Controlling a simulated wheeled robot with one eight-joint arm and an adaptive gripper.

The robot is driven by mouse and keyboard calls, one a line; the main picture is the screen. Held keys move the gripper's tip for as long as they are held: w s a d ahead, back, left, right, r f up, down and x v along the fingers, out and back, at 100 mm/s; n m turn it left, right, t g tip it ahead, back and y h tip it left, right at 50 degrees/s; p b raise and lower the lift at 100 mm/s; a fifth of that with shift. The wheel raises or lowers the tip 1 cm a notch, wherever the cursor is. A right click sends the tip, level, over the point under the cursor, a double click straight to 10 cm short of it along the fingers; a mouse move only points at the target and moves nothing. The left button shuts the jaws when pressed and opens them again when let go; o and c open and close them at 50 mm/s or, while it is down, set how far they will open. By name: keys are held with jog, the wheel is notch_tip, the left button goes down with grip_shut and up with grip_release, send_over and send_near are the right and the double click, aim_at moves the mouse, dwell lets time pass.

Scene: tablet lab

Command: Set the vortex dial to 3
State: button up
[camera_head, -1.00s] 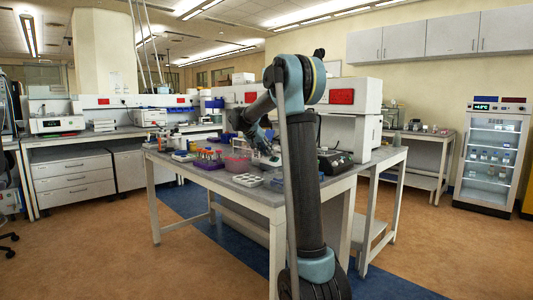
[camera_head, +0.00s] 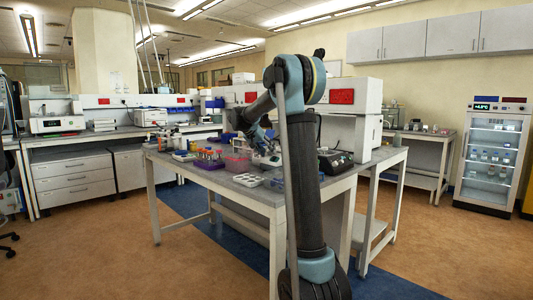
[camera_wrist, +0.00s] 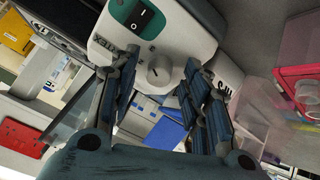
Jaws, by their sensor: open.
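My gripper (camera_wrist: 160,72) is open, with one dark ribbed finger on each side of the dial. The fingertips are close to the housing; I cannot tell whether they touch it. In the head view my arm hides much of the work spot.
In the wrist view a red-edged clear container (camera_wrist: 290,100) is at the right and a red box (camera_wrist: 20,137) at the lower left. In the head view the bench (camera_head: 270,197) holds a pink rack (camera_head: 237,164), a white tray (camera_head: 247,180) and a dark-topped device (camera_head: 335,162).

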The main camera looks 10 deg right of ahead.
jog(key=v, duration=1.1)
jog(key=shift+a+r, duration=0.25)
jog(key=shift+a, duration=0.05)
jog(key=shift+s, duration=0.15)
